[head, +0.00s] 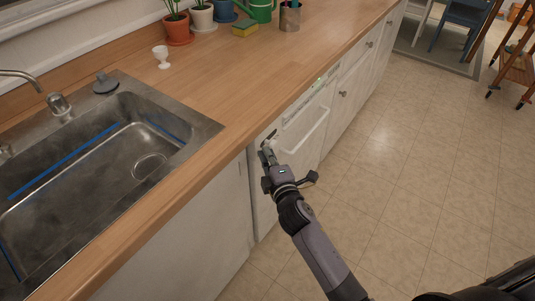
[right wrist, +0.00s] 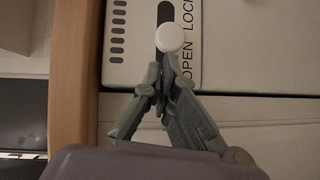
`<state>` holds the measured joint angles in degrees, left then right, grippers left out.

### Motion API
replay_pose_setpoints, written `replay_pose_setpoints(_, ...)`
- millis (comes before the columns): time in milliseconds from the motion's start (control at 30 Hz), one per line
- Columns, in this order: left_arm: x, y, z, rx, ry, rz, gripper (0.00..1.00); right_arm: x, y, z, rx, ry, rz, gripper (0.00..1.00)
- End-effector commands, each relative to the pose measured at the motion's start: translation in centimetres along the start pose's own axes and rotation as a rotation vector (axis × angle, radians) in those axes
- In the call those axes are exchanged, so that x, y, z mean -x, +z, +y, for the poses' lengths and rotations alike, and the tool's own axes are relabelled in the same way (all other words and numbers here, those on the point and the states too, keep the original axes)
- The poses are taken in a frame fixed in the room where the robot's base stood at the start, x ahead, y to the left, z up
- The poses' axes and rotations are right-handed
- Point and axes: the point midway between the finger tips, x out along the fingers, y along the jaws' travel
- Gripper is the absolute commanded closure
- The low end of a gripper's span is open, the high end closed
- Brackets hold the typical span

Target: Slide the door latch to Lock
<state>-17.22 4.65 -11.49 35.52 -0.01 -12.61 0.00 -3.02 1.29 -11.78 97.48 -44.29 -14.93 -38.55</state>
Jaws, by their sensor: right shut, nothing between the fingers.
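The door latch is a round white knob (right wrist: 170,38) in a dark slot on the white front panel (right wrist: 222,60) of a built-in appliance. The printed words OPEN and LOCK run beside the slot in the right wrist view. The knob is near the gap between the words, with dark slot showing above it on the LOCK side. My right gripper (right wrist: 160,76) is shut and empty, its tips just below the knob on the OPEN side. I cannot tell whether they touch it. In the head view the right gripper (head: 267,150) is at the panel's near end. My left gripper is not in view.
The appliance door has a white bar handle (head: 305,132). The wooden counter (head: 235,85) overhangs close beside the right gripper. A metal sink (head: 85,195) lies left, and plants and a white cup (head: 161,56) stand on the counter.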

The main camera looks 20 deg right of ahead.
Motion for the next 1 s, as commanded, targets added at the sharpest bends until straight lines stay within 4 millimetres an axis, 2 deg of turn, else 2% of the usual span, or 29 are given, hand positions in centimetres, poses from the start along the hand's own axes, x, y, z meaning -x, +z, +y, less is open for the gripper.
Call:
replay_pose_setpoints(267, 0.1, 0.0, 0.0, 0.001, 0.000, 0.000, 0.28, -0.2, 0.3, 0.1, 0.002, 0.001, 0.000, 1.00)
replay_pose_setpoints(500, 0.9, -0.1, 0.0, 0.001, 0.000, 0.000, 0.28, -2.6, 3.5, 0.9, 0.005, 0.002, -0.001, 1.00)
replay_pose_setpoints(600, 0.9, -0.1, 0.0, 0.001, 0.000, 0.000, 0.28, -3.1, 4.1, 1.0, 0.001, 0.003, 0.001, 1.00)
replay_pose_setpoints(1000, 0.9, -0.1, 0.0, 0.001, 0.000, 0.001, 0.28, -3.1, 4.2, 0.9, 0.000, 0.002, 0.001, 1.00)
